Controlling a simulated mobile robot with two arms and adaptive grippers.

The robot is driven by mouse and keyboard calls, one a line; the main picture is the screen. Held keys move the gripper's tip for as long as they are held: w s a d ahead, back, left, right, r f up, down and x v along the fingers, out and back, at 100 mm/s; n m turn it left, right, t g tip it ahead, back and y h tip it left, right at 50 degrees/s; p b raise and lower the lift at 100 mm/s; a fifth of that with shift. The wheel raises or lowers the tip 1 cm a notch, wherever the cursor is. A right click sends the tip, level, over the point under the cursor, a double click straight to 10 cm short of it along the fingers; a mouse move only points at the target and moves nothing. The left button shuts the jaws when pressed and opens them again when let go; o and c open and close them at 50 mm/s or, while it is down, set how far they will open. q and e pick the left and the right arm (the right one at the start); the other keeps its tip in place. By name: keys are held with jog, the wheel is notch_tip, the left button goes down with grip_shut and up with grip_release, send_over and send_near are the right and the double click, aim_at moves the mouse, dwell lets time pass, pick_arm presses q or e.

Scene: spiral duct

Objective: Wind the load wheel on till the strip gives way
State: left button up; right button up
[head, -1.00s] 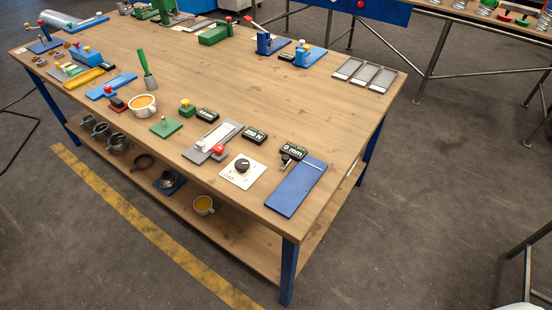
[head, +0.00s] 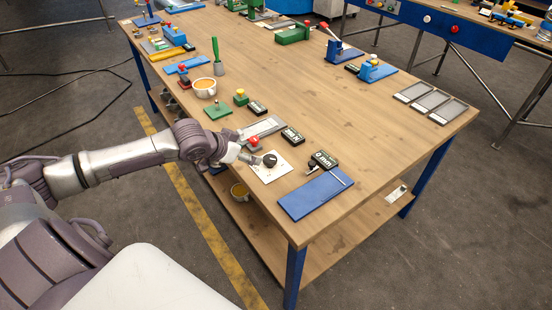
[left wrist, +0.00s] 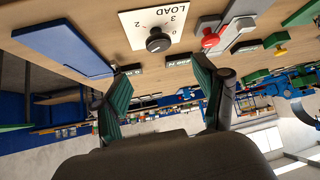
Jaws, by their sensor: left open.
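The load wheel is a black knob (head: 270,160) on a white plate marked LOAD (head: 276,176). In the left wrist view the load wheel (left wrist: 158,40) sits near the top middle, with 0, 2 and 3 readable on its scale. My left gripper (head: 253,158) is just left of the wheel. In the left wrist view its fingers (left wrist: 160,66) are spread and empty, with the wheel beyond the gap. A grey fixture (head: 261,130) with a red knob (head: 253,141) lies behind the wheel. I cannot make out the strip. My right gripper is out of view.
An N display (head: 292,137) and an mm display (head: 323,161) stand near the wheel; their numbers are unclear. A blue plate (head: 315,194) lies at the near corner. An orange-filled cup (head: 205,88) stands farther left. The bench middle is clear.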

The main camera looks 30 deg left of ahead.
aim_at(270, 159)
pick_arm(q)
jog(key=p+x, duration=0.1)
jog(key=x, duration=1.1)
jog(key=shift+d+r, duration=0.1)
jog(key=shift+c, duration=0.2)
jog(key=c, duration=1.1)
